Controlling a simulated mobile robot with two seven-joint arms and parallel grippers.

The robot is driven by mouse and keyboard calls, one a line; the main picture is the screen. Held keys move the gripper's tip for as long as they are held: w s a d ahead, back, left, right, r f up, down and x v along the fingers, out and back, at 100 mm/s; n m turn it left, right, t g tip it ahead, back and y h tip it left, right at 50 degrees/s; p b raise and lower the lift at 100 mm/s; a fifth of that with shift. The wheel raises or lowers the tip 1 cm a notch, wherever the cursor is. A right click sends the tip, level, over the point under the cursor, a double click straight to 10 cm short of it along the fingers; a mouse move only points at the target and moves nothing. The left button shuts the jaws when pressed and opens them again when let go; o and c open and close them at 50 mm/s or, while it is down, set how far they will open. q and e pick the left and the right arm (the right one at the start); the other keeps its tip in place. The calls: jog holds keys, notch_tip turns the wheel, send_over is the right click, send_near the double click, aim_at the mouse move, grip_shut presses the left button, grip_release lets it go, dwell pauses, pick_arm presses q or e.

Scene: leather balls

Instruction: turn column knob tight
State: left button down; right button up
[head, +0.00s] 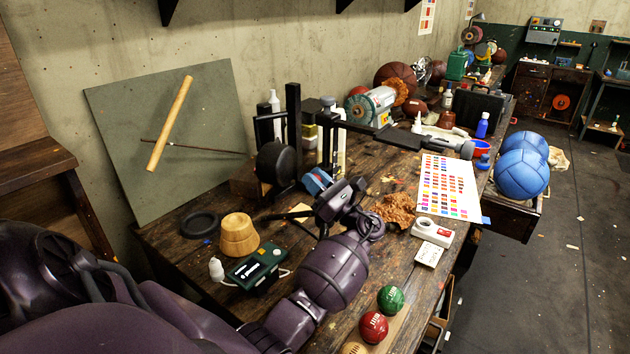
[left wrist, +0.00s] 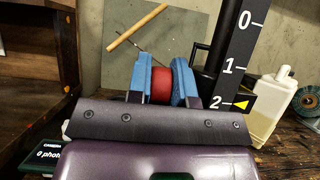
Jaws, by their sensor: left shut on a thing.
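The black column (head: 293,120) of a stand rises from the workbench (head: 175,232). In the left wrist view the column (left wrist: 238,62) is close on the right, with a white scale marked 0, 1 and 2. A yellow pointer (left wrist: 241,104) sits at the 2. My left gripper (head: 318,182) is beside the column, low on it. In the left wrist view its two blue finger pads are shut around a red knob (left wrist: 161,86), one on each side. The knob's joint with the column is hidden, so its tightness cannot be seen. My right gripper is out of view.
A wooden block (head: 239,235), a green device (head: 258,267) and small leather balls (head: 374,327) lie around my left arm. A green board (head: 205,110) leans on the wall.

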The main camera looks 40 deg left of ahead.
pick_arm(q)
jog(key=c, duration=1.3)
grip_release()
jog(key=shift+a, duration=0.1)
jog(key=b+v, duration=0.2)
jog(key=v, duration=0.5)
jog(key=shift+d, duration=0.3)
jog(key=shift+f, duration=0.1)
